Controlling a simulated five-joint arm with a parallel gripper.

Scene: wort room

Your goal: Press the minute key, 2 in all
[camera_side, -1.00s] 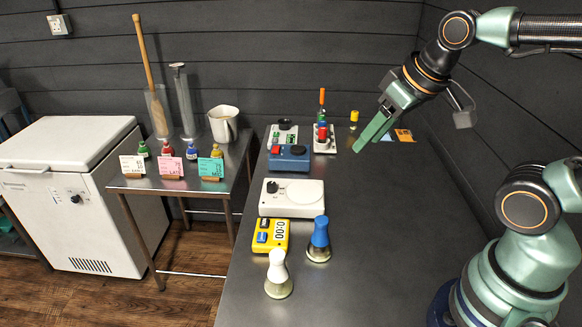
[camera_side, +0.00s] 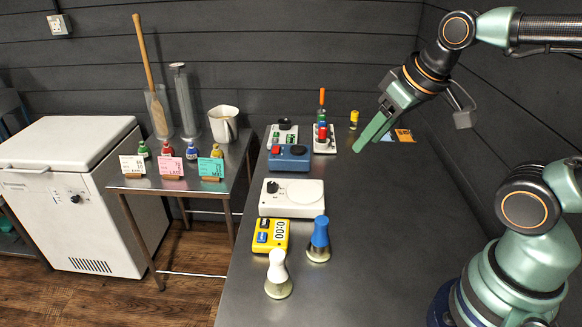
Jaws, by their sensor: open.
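A yellow timer (camera_side: 270,235) lies on the dark table at the near left edge. Its display (camera_side: 280,230) appears to read 0:00. My gripper (camera_side: 362,145) hangs at the back right of the table, well behind and to the right of the timer. It points down and left, is open and holds nothing. Its fingers overlap from this side, so the gap does not show.
A white-topped shaker (camera_side: 278,275) and a blue-topped shaker (camera_side: 319,240) stand close to the timer. The table's middle and right are clear.

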